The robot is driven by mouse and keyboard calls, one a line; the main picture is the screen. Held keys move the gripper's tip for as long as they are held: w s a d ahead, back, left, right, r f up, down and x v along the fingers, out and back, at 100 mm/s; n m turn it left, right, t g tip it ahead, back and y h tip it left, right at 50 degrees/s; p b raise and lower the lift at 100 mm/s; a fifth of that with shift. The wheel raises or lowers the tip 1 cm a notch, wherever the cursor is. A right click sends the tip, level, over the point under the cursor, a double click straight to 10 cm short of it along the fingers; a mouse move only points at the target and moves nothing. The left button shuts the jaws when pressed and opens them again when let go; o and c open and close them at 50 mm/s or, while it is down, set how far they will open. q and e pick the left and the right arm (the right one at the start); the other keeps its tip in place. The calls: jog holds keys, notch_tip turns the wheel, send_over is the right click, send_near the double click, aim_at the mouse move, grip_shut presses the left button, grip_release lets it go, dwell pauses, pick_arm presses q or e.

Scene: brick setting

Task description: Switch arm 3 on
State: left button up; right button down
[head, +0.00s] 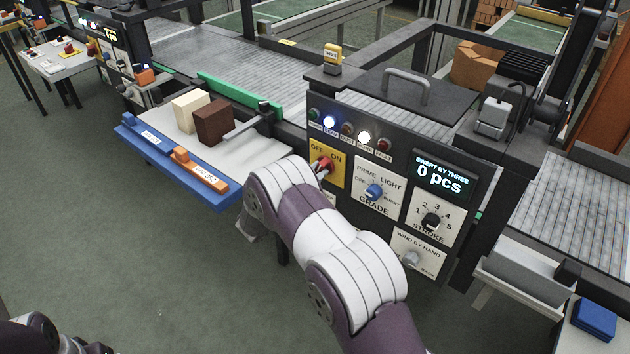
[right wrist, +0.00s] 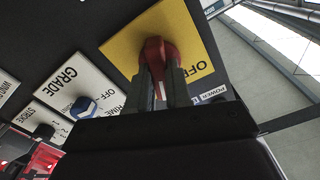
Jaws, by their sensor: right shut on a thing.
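The red switch knob (head: 323,166) sits on a yellow OFF/ON plate (head: 340,178) on the dark panel of the machine. In the right wrist view the knob (right wrist: 158,50) stands between the two fingers of my right gripper (right wrist: 160,82), which is shut on it. The plate (right wrist: 190,30) fills the space behind it. In the head view my right arm hides most of that gripper. I cannot tell exactly which way the knob points. The panel's display (head: 441,176) reads "SWEPT BY THREE, 0 pcs". My left gripper is not in view.
Beside the switch are the blue grade knob (head: 374,191), the black stroke knob (head: 431,221) and the hand-wind knob (head: 411,259). A row of lamps (head: 347,129) runs above. A blue-edged tray (head: 180,172) with bricks juts out at left. The green floor is open in front.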

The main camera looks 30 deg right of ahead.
jog(key=m+b, duration=0.3)
jog(key=m, duration=0.1)
jog(key=shift+f+b, duration=0.15)
jog(key=shift+b, duration=0.2)
jog(key=shift+m, duration=0.3)
jog(key=c, duration=1)
grip_release()
jog(key=shift+c, duration=0.2)
jog(key=v, duration=1.2)
jog(key=shift+s+a+b, duration=0.15)
jog(key=shift+a+b, duration=0.2)
jog(key=shift+b, duration=0.1)
